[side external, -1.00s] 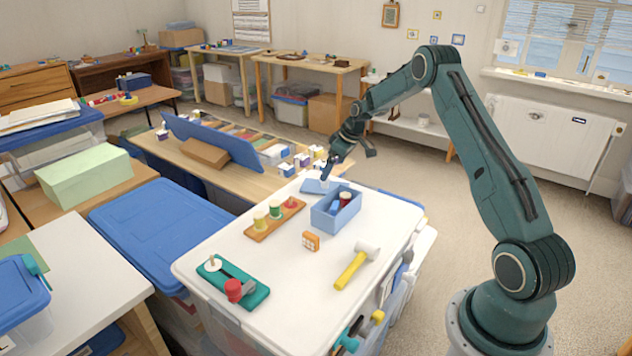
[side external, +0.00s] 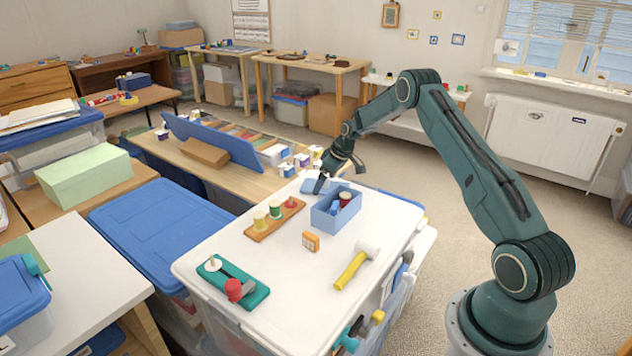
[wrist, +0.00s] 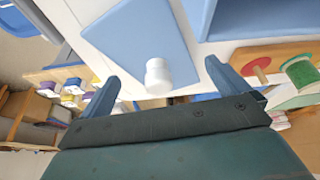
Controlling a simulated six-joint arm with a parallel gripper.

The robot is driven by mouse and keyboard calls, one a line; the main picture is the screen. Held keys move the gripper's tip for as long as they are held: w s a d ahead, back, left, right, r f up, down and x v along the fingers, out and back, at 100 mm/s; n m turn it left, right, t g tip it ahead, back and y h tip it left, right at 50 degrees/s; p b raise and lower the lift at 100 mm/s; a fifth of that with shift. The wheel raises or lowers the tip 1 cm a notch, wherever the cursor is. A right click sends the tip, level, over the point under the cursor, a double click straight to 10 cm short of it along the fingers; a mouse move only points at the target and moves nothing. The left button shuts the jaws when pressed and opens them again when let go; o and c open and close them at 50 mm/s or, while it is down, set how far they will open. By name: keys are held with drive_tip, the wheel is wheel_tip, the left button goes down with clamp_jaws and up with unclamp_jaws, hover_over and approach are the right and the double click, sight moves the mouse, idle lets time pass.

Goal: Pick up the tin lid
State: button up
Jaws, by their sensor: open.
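The tin lid is a flat light-blue plate (side external: 308,186) with a white knob, lying on the white bin top behind the open blue tin (side external: 326,217). In the wrist view the lid (wrist: 125,35) fills the upper middle, and its white knob (wrist: 157,75) stands up near the lid's edge. My gripper (side external: 337,179) is open and low over the lid, pointing down. In the wrist view its fingers (wrist: 163,72) are spread on either side of the knob, apart from it. The side view hides part of the lid behind my gripper.
The tin holds a red spool (side external: 345,197). Beside it are a wooden board with spools (side external: 274,222), an orange block (side external: 311,241), a yellow-handled mallet (side external: 352,268) and a teal board (side external: 240,283). Small cups (side external: 287,170) stand on the table behind. The bin's front middle is clear.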

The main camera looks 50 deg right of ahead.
drive_tip(key=shift+w+f, duration=0.2)
drive_tip(key=shift+f, duration=0.4)
drive_tip(key=c, duration=0.9)
